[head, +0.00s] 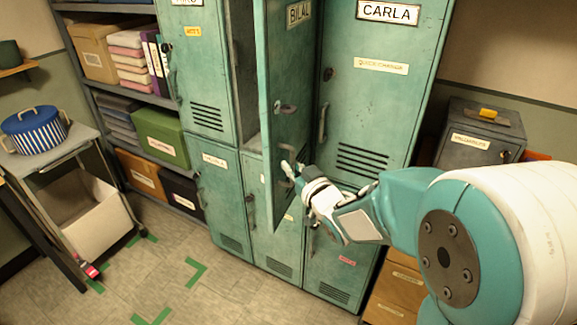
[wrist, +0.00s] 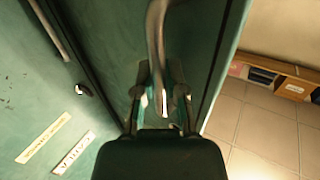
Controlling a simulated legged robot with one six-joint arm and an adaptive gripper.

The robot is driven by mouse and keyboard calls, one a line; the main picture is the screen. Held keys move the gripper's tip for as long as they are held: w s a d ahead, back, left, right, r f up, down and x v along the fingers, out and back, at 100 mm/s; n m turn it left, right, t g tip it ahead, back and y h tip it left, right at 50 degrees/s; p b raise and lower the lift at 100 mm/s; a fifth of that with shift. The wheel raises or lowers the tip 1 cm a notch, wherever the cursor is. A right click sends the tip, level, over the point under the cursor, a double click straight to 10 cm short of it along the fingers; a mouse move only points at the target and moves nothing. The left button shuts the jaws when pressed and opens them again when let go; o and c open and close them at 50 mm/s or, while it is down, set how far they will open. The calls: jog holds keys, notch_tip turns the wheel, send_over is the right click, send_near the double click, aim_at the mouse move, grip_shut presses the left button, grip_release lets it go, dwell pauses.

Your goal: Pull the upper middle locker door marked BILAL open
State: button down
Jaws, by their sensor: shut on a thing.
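The BILAL door (head: 290,70) is the upper middle locker door. It stands swung out from its locker, with part of the dark interior (head: 245,70) showing to its left. Its name plate (head: 299,12) is near the top and a small latch (head: 285,108) is halfway down. My gripper (head: 291,172) is at the lower part of this door, shut on its handle. In the wrist view, the curved metal handle (wrist: 156,35) runs down between the two fingers of my gripper (wrist: 160,95). In the head view the gripper mostly hides the handle.
The CARLA door (head: 365,110) is closed, just right of the open door. Lower lockers (head: 222,195) are closed. A cart with a striped pot (head: 36,130) stands left. A grey box (head: 480,135) is at the right. The floor in front, with green tape marks (head: 185,272), is clear.

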dwell(0.3)
jog(key=c, duration=0.7)
grip_release()
jog(key=v, duration=0.7)
jog(key=shift+s+d, duration=0.1)
jog(key=shift+s, duration=0.1)
jog(key=s+d+r+m+g+h, duration=0.1)
jog(key=s+d+m+g+h, duration=0.3)
jog(key=s+d+h, duration=0.45)
jog(key=s+g, duration=0.2)
jog(key=s, duration=0.2)
jog(key=s+m+g, duration=0.1)
jog(key=s+g, duration=0.1)
jog(key=s, duration=0.3)
jog(key=s+d+g, duration=0.1)
jog(key=s+g, duration=0.1)
jog(key=s, duration=0.3)
jog(key=shift+f+m, duration=0.1)
jog(key=shift+m, duration=0.3)
